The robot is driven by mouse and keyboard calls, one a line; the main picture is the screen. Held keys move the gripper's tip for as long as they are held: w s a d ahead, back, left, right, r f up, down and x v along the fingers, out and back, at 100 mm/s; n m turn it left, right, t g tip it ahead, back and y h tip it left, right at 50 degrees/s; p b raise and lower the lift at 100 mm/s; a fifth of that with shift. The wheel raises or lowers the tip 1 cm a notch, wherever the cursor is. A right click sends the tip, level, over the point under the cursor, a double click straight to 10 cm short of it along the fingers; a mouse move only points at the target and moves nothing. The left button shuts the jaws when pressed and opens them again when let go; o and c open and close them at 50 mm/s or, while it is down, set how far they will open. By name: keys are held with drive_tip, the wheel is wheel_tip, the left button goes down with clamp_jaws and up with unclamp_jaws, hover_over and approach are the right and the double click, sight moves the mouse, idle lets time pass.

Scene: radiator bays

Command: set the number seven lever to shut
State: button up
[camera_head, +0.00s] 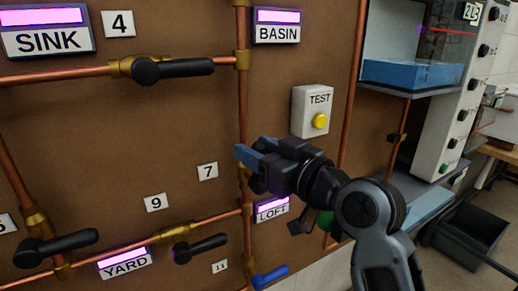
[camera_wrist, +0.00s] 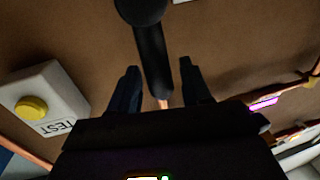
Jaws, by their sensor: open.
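The number 7 label (camera_head: 208,171) is on the brown panel, left of a vertical copper pipe. In the wrist view a black lever (camera_wrist: 150,55) has its round pivot at the top. Its handle reaches down the picture between my two fingers, roughly along the copper pipe. In the head view my gripper (camera_head: 254,149) is in front of this pipe and hides most of the lever; a dark rounded part (camera_head: 257,184) shows just below the fingers. My gripper is open, with a finger on each side of the handle; I cannot tell whether either touches it.
Other black levers sit by the SINK (camera_head: 172,70) and YARD (camera_head: 202,248) labels. A LOFT label (camera_head: 272,210) and a blue lever (camera_head: 270,276) are below. A black bin (camera_head: 470,235) stands at right.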

drive_tip(key=shift+c, duration=0.5)
clamp_jaws()
drive_tip(key=shift+d, duration=0.1)
drive_tip(key=w+d+f+m+t, duration=0.2)
drive_tip(key=d+f+m, duration=0.1)
drive_tip(key=m, duration=0.7)
drive_tip(key=w+d+f+m+t+h, duration=0.1)
drive_tip(key=w+d+f+m+t, duration=0.1)
drive_tip(key=m, duration=0.8)
drive_tip(key=shift+d+f+h, duration=0.3)
drive_tip(key=shift+d+f, duration=0.15)
drive_tip(key=shift+f, duration=0.75)
drive_tip(key=shift+o, duration=0.5)
unclamp_jaws()
